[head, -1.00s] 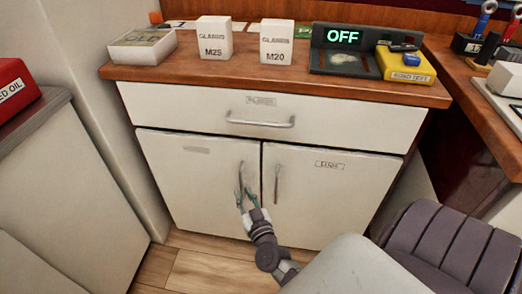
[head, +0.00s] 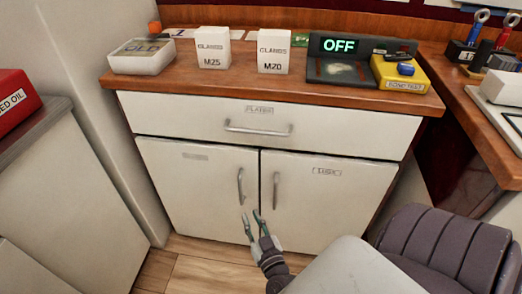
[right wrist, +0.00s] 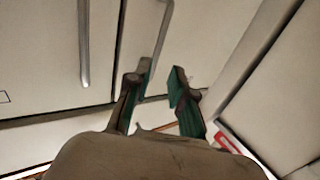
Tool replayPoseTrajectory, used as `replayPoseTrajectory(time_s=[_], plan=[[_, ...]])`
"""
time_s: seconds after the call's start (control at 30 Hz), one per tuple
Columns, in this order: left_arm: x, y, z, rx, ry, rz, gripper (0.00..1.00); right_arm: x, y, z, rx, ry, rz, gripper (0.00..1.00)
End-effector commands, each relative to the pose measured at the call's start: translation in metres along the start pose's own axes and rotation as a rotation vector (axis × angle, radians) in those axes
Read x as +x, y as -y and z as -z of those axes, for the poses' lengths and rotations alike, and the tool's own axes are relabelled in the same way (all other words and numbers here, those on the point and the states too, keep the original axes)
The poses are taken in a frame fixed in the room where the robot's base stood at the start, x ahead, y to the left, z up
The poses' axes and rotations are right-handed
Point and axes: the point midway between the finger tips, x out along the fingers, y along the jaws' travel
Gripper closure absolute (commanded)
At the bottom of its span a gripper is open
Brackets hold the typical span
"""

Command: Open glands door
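The left cabinet door (head: 190,195) is white, with a small label too faint to read, and I take it as the glands door. It looks closed, and its upright metal handle (head: 240,187) is at its right edge. My right gripper (head: 251,214) is open and empty, just below and in front of that handle's lower end. In the right wrist view the two green-padded fingertips (right wrist: 160,75) are apart, and the handle (right wrist: 163,35) runs down close to them. I cannot tell whether they touch. My left gripper is not in view.
The right door (head: 320,200) is closed with its own handle (head: 276,191) close by. A closed drawer (head: 180,115) is above. The wooden top holds two white glands boxes (head: 212,48) (head: 273,48) and a yellow box (head: 405,72). A grey seat (head: 435,250) stands at the right.

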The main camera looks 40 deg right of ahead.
Motion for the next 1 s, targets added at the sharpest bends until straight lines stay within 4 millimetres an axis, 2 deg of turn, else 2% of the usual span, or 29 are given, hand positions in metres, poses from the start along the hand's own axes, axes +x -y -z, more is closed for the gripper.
replayPoseTrajectory(time_s=[0.7, 1.0], plan=[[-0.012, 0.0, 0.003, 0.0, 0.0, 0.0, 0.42, -0.051, -0.002, 0.0, -0.001, 0.001, 0.0, 0.77], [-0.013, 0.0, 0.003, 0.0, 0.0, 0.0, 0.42, -0.058, -0.002, 0.0, 0.001, 0.0, -0.001, 0.77]])
